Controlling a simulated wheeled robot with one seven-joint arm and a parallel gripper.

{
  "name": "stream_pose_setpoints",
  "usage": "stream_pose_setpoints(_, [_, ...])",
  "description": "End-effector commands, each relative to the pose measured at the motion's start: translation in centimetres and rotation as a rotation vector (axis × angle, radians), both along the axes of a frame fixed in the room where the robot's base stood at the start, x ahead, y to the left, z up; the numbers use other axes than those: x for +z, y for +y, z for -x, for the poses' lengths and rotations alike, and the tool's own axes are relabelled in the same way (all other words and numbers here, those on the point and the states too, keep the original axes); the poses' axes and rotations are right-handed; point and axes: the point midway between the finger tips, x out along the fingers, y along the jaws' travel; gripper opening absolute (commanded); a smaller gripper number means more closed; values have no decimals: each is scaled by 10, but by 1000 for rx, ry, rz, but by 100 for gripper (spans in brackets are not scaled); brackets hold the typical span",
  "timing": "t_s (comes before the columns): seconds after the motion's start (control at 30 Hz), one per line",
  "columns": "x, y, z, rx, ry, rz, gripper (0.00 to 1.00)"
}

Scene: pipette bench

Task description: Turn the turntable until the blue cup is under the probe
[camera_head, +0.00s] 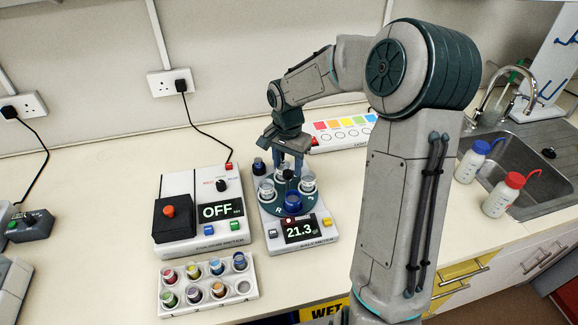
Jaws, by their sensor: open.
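The turntable (272,208) is a dark teal disc on top of a white meter whose screen reads 21.3. The blue cup (293,203) is on the front of the disc, just above the screen. Paler cups stand at the disc's left (266,191) and right (307,185), and another is partly hidden at the back. A dark knob (288,175) is at the disc's middle. My gripper (289,168) is open and points down over the disc, with its fingers close to the knob; I cannot tell whether they touch it. I cannot clearly make out the probe.
A dark upright part (259,166) stands at the turntable's back left. A second meter (203,213) reading OFF is close on the left. A rack (208,284) of coloured vials is in front. Bottles (503,195) stand by the sink at right.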

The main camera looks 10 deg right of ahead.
Motion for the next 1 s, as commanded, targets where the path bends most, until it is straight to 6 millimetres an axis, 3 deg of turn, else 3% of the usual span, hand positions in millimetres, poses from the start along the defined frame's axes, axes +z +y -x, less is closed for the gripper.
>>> stream_pose_setpoints(0.2, [-20, 0, 0, -1, 1, -1, 48])
stream_pose_setpoints(0.5, [-23, 0, 0, 0, -1, 1, 48])
stream_pose_setpoints(0.53, [-23, 0, 0, 0, -1, 1, 45])
stream_pose_setpoints(0.7, [-23, 0, 0, 0, -1, 1, 0])
stream_pose_setpoints(1.0, [-26, 0, -1, -65, -2, 2, 0])
